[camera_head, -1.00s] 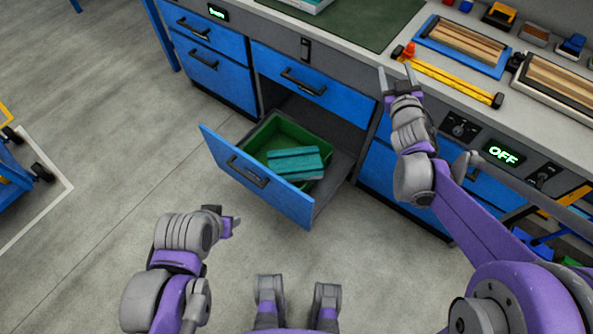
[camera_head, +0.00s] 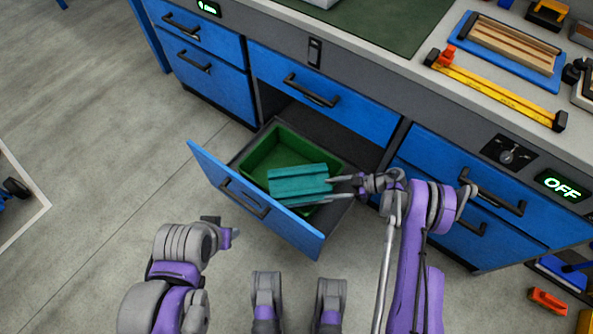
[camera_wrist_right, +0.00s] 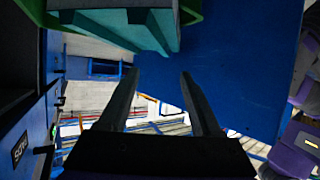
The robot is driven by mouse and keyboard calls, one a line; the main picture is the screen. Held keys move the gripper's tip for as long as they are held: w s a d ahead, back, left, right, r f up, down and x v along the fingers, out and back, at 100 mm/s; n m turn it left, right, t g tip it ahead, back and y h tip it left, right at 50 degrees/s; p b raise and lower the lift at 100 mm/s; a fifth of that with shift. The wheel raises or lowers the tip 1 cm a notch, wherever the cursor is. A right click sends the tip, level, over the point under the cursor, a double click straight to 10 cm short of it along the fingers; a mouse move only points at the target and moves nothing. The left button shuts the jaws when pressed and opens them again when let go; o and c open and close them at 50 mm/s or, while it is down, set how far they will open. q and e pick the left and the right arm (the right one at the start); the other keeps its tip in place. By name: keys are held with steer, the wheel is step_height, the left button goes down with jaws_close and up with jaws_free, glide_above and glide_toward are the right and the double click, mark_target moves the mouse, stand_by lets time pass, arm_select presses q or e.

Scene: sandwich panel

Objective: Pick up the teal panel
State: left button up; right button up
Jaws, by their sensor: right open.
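The teal panel (camera_head: 300,180), a ribbed block, lies tilted in the green bin (camera_head: 258,150) inside the open lower drawer. My right gripper (camera_head: 332,190) is open at the panel's right end, its fingers spread. In the right wrist view the teal panel (camera_wrist_right: 120,30) shows at the top, beyond and above the open fingers of my right gripper (camera_wrist_right: 158,78). It does not show between them, and I cannot tell whether they touch it. My left gripper (camera_head: 226,232) is low at the left, away from the drawer; its finger gap is unclear.
The blue drawer front (camera_head: 235,185) stands pulled out from the cabinet. Above it are a closed drawer (camera_head: 310,92) and the worktop with a green mat (camera_head: 390,25), a yellow bar tool (camera_head: 500,90) and a framed tray (camera_head: 510,45).

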steer(key=shift+a+f, duration=0.1)
steer(key=shift+f, duration=0.5)
glide_toward(300, 193)
steer(key=shift+s+a+f, duration=0.25)
steer(key=shift+a+f, duration=0.4)
steer(key=shift+a, duration=0.3)
steer(key=x, duration=0.4)
steer(key=b+x, duration=0.1)
steer(key=x, duration=0.1)
steer(key=shift+w+r, duration=0.2)
steer(key=shift+w, duration=0.15)
jaws_close()
